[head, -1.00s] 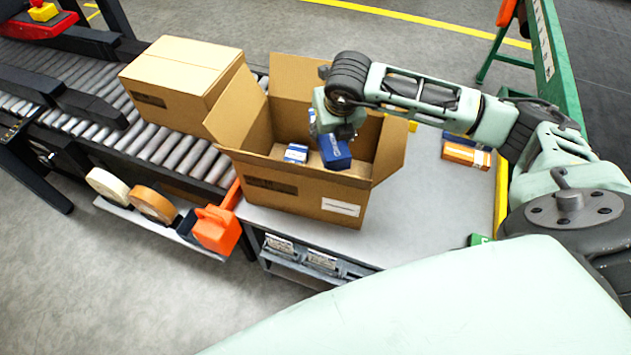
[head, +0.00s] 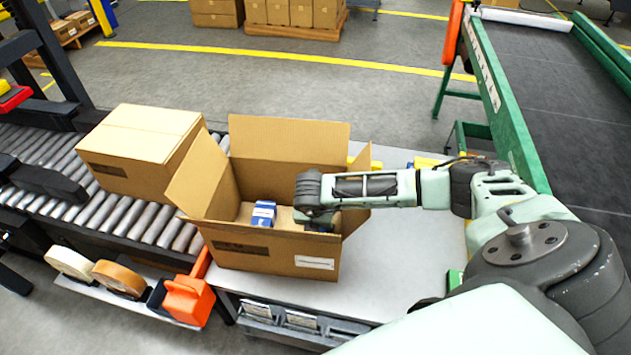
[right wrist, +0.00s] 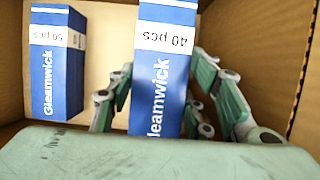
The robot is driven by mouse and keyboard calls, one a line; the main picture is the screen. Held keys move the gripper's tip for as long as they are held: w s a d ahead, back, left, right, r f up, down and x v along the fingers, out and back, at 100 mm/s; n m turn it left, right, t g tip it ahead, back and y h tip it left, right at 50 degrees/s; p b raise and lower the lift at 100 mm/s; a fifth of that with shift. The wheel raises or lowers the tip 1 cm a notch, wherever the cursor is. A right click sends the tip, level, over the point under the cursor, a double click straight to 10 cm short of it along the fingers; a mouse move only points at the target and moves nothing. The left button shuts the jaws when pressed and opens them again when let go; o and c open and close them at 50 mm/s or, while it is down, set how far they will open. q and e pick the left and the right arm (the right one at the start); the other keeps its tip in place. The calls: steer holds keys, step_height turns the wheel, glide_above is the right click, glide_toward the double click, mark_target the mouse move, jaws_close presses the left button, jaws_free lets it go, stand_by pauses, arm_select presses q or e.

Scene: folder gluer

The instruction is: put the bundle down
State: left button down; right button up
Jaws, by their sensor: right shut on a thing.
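An open cardboard box (head: 225,245) stands on the grey table. My right gripper (head: 318,222) is down inside its right part. In the right wrist view my right gripper (right wrist: 160,82) is shut on a blue and white bundle (right wrist: 163,40) marked "Gleamwick" and "40 pcs". I cannot tell whether this bundle touches the box floor; in the head view it is mostly hidden. Another blue and white bundle (head: 263,213), marked "50 pcs", stands to its left in the box, with a gap between them; it also shows in the right wrist view (right wrist: 57,65). My left gripper is out of view.
The box's flaps stand open around the gripper. A closed carton (head: 140,150) sits on the roller conveyor (head: 120,215) at left. Tape rolls (head: 118,277) and an orange tool (head: 188,300) lie on a front shelf. A green-framed belt (head: 510,110) stands at right.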

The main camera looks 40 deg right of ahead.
steer(key=shift+f, duration=0.7)
steer(key=shift+w+f+b, duration=0.1)
steer(key=shift+f+b, duration=0.55)
steer(key=shift+b, duration=0.05)
steer(key=o, duration=1.4)
steer(key=shift+c, duration=0.2)
steer(key=shift+r+p, duration=0.95)
steer(key=shift+p, duration=0.1)
steer(key=b+v, duration=0.2)
steer(key=v, duration=0.9)
steer(key=shift+s+a+r, duration=0.15)
steer(key=shift+s+a, duration=0.05)
